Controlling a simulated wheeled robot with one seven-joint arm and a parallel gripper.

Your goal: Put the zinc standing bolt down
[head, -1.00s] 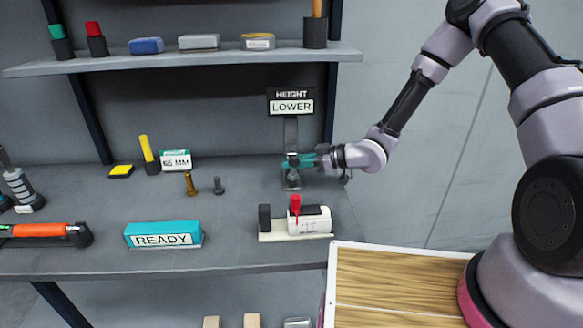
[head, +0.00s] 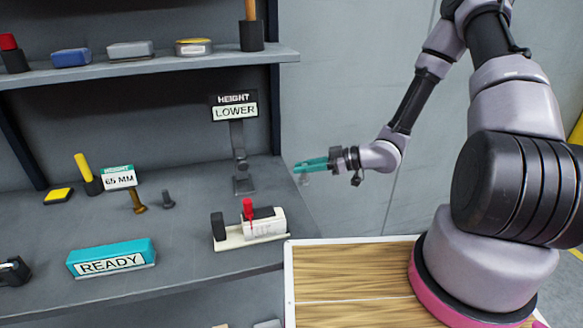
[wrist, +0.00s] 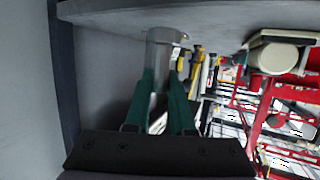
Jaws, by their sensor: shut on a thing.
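My gripper (head: 302,166) has teal fingers and is off the right end of the bench, to the right of the height stand (head: 243,186). In the wrist view my gripper (wrist: 166,88) is shut on a grey metal piece, the zinc bolt (wrist: 162,48), which sticks out past the fingertips. In the head view it is small and pale below the fingertips, hard to make out. The stand has a sign (head: 234,108) reading HEIGHT LOWER, and its foot looks empty.
On the bench stand a brass bolt (head: 137,201), a dark grey bolt (head: 168,199), a 65 MM card (head: 119,178), a teal READY block (head: 110,258) and a white fixture with a red handle (head: 249,222). A wood-topped surface (head: 350,272) lies in front. A shelf (head: 150,68) hangs above.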

